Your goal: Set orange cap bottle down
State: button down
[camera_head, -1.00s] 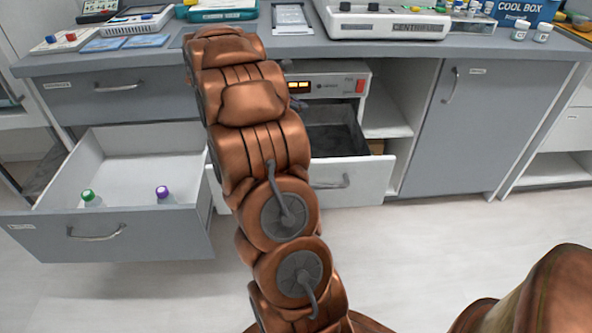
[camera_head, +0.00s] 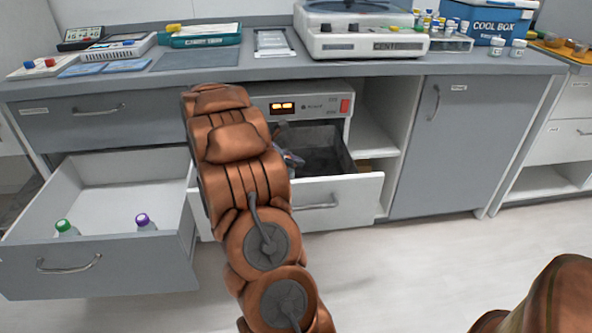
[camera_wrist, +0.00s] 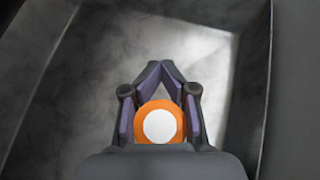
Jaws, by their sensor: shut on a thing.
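The orange cap bottle shows in the wrist view as a round orange cap (camera_wrist: 179,122) with a white disc on top, seen from above. My gripper (camera_wrist: 160,68) is closed around it, with dark fingers on both sides and their tips meeting just beyond the cap. The bottle's body is hidden below the cap. In the head view my gripper (camera_head: 290,159) is partly hidden behind my arm, inside the open, dark-lined drawer (camera_head: 327,193) below the unit with the lit display. The drawer's floor looks grey and misty in the wrist view; whether the bottle touches it I cannot tell.
An open drawer (camera_head: 95,268) at left holds a green-capped bottle (camera_head: 66,229) and a purple-capped bottle (camera_head: 145,222). The counter (camera_head: 380,68) above carries a centrifuge (camera_head: 360,42), a cool box (camera_head: 496,22) and small bottles. Drawer walls surround my gripper closely.

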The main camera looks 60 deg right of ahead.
jog(key=shift+f, duration=0.95)
jog(key=c, duration=0.9)
grip_release()
jog(key=shift+f, duration=0.15)
jog(key=p+v, duration=0.3)
jog(key=v, duration=0.9)
